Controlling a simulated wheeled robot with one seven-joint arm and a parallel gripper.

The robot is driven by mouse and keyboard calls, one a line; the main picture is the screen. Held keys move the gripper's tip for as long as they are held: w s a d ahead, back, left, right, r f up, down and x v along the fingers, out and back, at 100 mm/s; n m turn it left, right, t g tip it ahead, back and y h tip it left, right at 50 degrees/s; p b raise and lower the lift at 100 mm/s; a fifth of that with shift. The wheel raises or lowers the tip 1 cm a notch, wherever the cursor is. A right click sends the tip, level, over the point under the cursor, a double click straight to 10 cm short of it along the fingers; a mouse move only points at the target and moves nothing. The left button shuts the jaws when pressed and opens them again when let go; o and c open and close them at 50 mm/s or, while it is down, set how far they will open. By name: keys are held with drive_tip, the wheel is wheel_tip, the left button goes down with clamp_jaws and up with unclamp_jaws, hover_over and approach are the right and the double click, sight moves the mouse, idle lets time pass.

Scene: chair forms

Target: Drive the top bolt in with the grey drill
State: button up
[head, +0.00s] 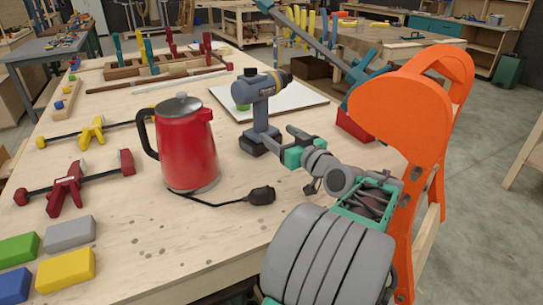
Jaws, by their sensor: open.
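The grey drill (262,112) stands upright on its dark battery base on the workbench, its chuck pointing right and up. My gripper (286,136) is beside the drill's lower right, close to its handle and base. Its jaws are open, and I cannot tell whether a finger touches the drill. The orange chair form (410,105) rises at the right edge of the bench. A small grey spot that may be a bolt (416,173) shows on its side; I cannot make out its depth. My arm covers part of the bench and the form's lower side.
A red kettle (187,148) stands left of the drill, with a black plug (261,195) on its cord in front. A white board (290,98) lies behind the drill. Clamps (68,188) and coloured blocks (66,270) lie at left. The front middle of the bench is clear.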

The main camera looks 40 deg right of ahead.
sight(264, 104)
drive_tip(key=w+d, duration=0.1)
drive_tip(key=w, duration=0.2)
drive_tip(key=w+d+p, duration=0.1)
drive_tip(key=w, duration=0.3)
drive_tip(key=w+d, duration=0.1)
drive_tip(key=w, duration=0.3)
drive_tip(key=shift+d+r, duration=0.15)
drive_tip(key=shift+d, duration=0.1)
drive_tip(key=shift+s, duration=0.1)
drive_tip(key=shift+c, duration=0.3)
clamp_jaws()
drive_tip(key=shift+r+p, duration=0.8)
drive_tip(key=shift+r, duration=1.5)
